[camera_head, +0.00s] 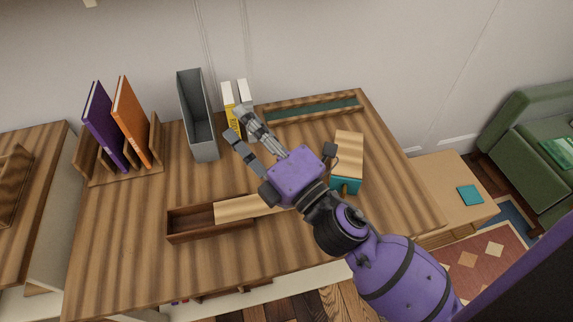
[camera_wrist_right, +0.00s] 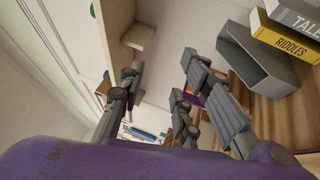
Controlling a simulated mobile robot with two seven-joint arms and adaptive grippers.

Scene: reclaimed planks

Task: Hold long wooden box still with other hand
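The long wooden box (camera_head: 210,235) lies on the desk below the middle of the head view. Its left part is open and shows a dark, empty-looking inside. A lighter wooden lid (camera_head: 240,208) covers part of it toward the right. My right gripper and wrist hide the box's right end. My right gripper (camera_head: 262,132) is above the desk, with its fingers spread and nothing between them. It points up and left in the head view, past the box toward the back. In the right wrist view its fingers (camera_wrist_right: 160,80) are apart and empty. My left gripper is not in view.
A grey magazine holder (camera_head: 205,145) and white and yellow books (camera_head: 230,100) stand at the back. A bookstand holds purple and orange books (camera_head: 130,120). A wood-and-teal box (camera_head: 348,155) is right of my gripper. A shallow wooden tray (camera_head: 312,108) lies behind.

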